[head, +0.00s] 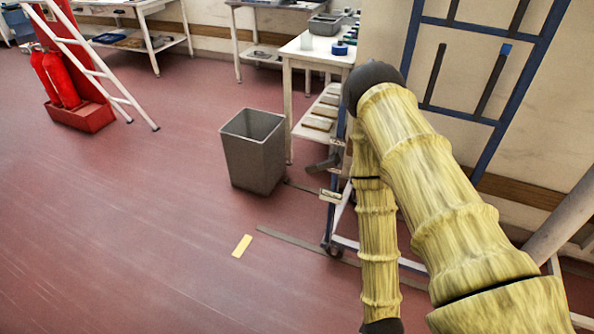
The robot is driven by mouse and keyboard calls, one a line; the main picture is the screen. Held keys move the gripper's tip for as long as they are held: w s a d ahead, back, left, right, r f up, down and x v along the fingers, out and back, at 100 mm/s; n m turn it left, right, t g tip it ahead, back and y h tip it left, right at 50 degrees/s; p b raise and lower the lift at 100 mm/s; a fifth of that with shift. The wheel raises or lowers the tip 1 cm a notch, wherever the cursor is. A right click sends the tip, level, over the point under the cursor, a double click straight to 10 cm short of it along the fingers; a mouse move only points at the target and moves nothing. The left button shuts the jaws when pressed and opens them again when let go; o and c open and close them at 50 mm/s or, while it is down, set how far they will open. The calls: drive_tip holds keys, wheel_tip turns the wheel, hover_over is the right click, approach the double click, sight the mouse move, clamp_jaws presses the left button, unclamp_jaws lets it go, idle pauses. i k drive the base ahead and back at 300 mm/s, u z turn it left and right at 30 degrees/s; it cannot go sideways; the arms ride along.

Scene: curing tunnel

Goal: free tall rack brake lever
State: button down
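A tall wheeled rack with a blue post (340,207) stands right of the bin, mostly hidden behind my arm. A dark caster (333,250) shows at its foot, beside a pale base rail (408,264). A grey, handle-like part (323,164) sticks out left from the post, with a small pale piece (330,196) below it. I cannot tell whether either is the brake lever, or how it is set. My arm, in a yellow sleeve, bends in front of the rack and runs down past the bottom edge. My gripper is out of view.
A grey bin (253,151) stands left of the rack. A white table (310,55) and shelves with boards are behind. A white ladder (95,65) leans by red extinguishers (60,80). A blue frame (405,55) is at the wall. The left floor is clear.

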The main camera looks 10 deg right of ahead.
sight(333, 161)
drive_tip(key=z, duration=0.35)
drive_tip(key=i, duration=0.9)
drive_tip(key=z, duration=0.7)
